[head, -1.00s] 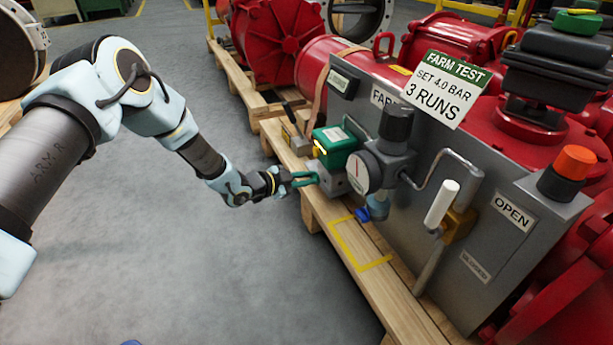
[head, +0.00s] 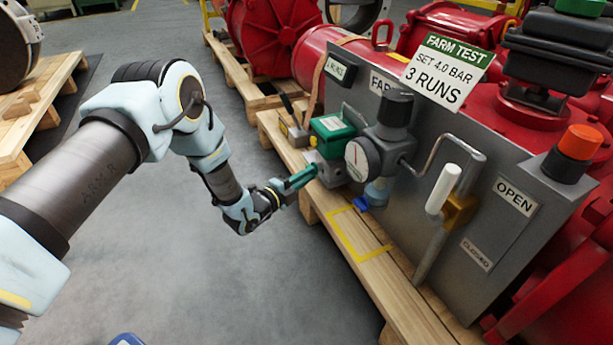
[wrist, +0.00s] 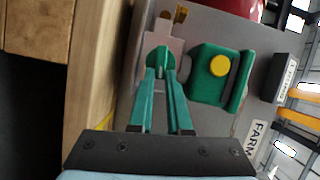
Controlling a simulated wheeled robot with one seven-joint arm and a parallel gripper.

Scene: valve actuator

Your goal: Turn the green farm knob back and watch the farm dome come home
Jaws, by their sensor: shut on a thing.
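The green knob (wrist: 158,60) sits on a pale grey block beside the green valve body, which has a yellow round button (wrist: 220,65) in the wrist view. My gripper (wrist: 160,72) has its two teal fingers closed on the knob from either side. In the head view my gripper (head: 308,174) reaches the block from the left, and its fingers hide the knob. The green valve box (head: 333,126) stands just behind it. A black actuator (head: 545,65) at the upper right carries a green dome-like top (head: 580,6), cut off by the picture edge.
A round gauge (head: 358,160) and black regulator (head: 394,108) stand right of my gripper. A white-handled lever (head: 443,188) and orange button (head: 579,142) are further right. The wooden pallet (head: 375,270) runs below.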

